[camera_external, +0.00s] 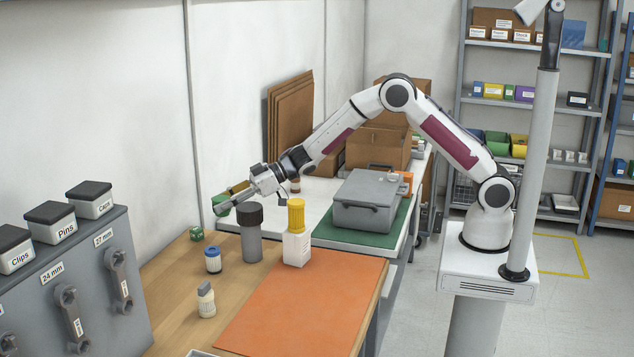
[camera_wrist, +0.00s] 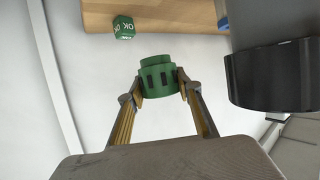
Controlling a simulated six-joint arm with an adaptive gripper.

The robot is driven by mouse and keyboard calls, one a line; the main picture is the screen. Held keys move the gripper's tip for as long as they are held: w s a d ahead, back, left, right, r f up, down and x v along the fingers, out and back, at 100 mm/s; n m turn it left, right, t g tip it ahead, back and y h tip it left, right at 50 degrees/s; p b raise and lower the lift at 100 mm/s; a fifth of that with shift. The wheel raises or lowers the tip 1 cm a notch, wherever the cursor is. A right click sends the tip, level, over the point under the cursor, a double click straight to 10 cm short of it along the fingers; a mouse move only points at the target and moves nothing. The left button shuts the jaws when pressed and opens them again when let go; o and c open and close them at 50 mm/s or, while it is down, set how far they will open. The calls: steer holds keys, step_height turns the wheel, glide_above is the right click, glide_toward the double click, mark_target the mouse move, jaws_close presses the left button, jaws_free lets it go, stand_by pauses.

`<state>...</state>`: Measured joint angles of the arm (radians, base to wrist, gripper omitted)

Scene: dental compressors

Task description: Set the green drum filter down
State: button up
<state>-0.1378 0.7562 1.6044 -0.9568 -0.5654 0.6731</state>
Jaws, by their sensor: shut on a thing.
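The green drum filter (camera_wrist: 158,78) is a short ribbed green cylinder with dark slots. My gripper (camera_wrist: 160,84) is shut on it, one finger on each side, in the wrist view. Below it is a pale surface, just off the wooden tabletop's edge. In the external view my gripper (camera_external: 224,207) is at the far end of the wooden table (camera_external: 172,268), close to the tall grey canister with a dark lid (camera_external: 251,240). At this size the filter's outline and its height above any surface are hard to tell there.
A green cube (camera_external: 196,233), a blue-lidded jar (camera_external: 213,262), a small pale bottle (camera_external: 206,303) and a yellow-capped white bottle (camera_external: 296,248) stand on the wooden table. A grey case (camera_external: 368,205) sits on a green mat behind.

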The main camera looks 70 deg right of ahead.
steer(key=shift+f, duration=3.05)
steer(key=shift+f, duration=0.1)
steer(key=shift+f, duration=1.8)
steer(key=shift+f, duration=0.15)
steer(key=o, duration=0.9)
steer(key=shift+o, duration=0.2)
steer(key=shift+r, duration=0.2)
steer(key=shift+v, duration=6)
